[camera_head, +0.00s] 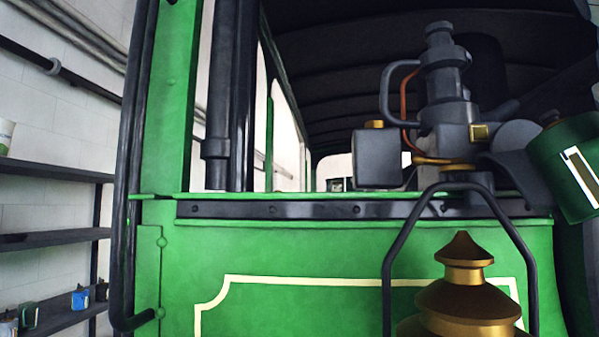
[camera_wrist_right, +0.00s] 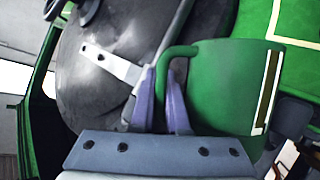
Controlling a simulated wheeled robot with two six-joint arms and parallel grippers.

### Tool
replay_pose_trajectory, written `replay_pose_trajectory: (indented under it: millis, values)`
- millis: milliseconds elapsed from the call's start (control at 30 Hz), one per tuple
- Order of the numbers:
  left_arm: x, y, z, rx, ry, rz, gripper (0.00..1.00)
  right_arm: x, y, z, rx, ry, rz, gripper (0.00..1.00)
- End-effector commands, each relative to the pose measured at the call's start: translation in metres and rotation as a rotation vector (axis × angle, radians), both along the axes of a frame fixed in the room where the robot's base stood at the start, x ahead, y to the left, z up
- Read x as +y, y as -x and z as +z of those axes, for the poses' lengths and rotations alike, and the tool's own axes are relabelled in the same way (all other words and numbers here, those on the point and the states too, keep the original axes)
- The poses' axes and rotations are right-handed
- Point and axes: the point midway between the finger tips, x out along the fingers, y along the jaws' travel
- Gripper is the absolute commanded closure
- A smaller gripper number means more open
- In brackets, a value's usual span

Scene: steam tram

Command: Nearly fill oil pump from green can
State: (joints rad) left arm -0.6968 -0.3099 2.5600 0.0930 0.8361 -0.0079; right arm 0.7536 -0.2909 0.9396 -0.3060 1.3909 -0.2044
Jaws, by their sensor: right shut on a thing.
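The green can (camera_head: 567,165) is at the right edge of the head view, tilted, with a white-framed dark strip on its side. It also shows in the right wrist view (camera_wrist_right: 225,90). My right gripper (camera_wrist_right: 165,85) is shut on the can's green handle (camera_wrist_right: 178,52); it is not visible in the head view. A dark grey pump assembly (camera_head: 445,110) with a copper pipe stands left of the can. Its side box (camera_head: 378,160) has a brass cap. A dark wedge (camera_head: 512,180) lies between can and assembly; I cannot tell whether it is a spout. No oil is visible.
A black hoop (camera_head: 390,270) and a brass stepped dome (camera_head: 462,290) stand in front of the green tram panel (camera_head: 260,250). A dark pillar (camera_head: 218,120) rises left of the pump. Shelves (camera_head: 50,240) with small containers line the left wall.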

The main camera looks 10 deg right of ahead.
Motion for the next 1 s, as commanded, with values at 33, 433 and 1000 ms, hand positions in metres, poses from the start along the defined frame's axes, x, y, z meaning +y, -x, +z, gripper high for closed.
replay_pose_trajectory:
  millis: [33,433,1000]
  values:
    - [0.0,0.0,0.0058,0.0,0.0,0.0,0.34,0.0008,-0.0004,0.0061,0.009,0.007,0.003,1.0]
    - [0.0,-0.0001,0.0102,0.0,0.0,0.0,0.34,0.0006,0.0002,0.01,0.041,0.024,-0.001,1.0]
    - [-0.0001,0.0,0.0103,0.0,0.0,0.0,0.34,0.0006,0.0,0.01,0.04,0.023,0.0,1.0]
